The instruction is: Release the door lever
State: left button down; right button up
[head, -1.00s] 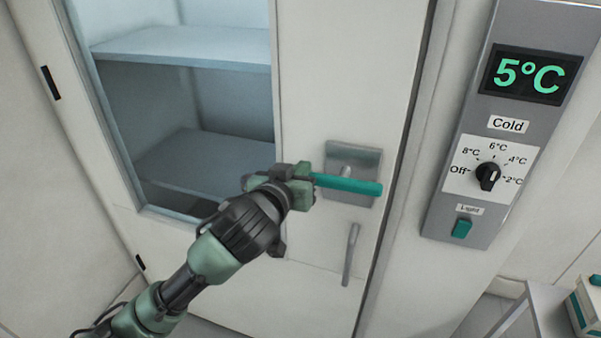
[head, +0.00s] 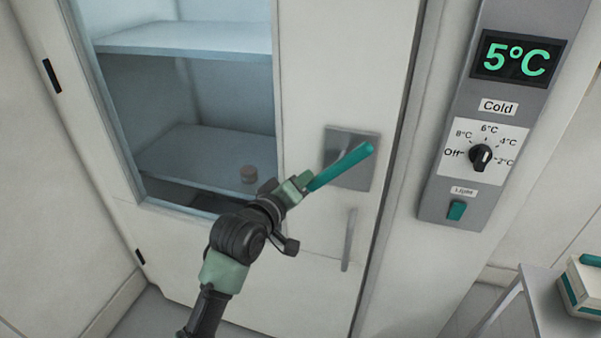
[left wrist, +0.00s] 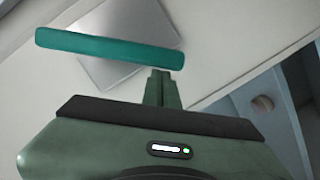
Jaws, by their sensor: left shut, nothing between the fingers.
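The teal door lever (head: 342,167) is on a grey metal plate (head: 352,178) on the white door (head: 330,60). It is tilted, with its right end higher than its left. My left gripper (head: 303,181) is shut and empty, at the left end of the lever in the head view, hiding that end. In the left wrist view the lever (left wrist: 110,48) lies across the top, and the shut fingertips (left wrist: 160,75) come up to its lower edge near its right end. I cannot tell whether they touch it. The right gripper is not in view.
A grey vertical pull handle (head: 349,240) is below the lever. A control panel (head: 440,200) reading 5°C stands right of the door. A table (head: 535,290) with a box is at lower right.

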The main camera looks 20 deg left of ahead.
pick_arm(q)
jog(key=shift+d+f+n, duration=0.3)
jog(key=shift+f+n, duration=0.25)
jog(key=shift+n, duration=0.15)
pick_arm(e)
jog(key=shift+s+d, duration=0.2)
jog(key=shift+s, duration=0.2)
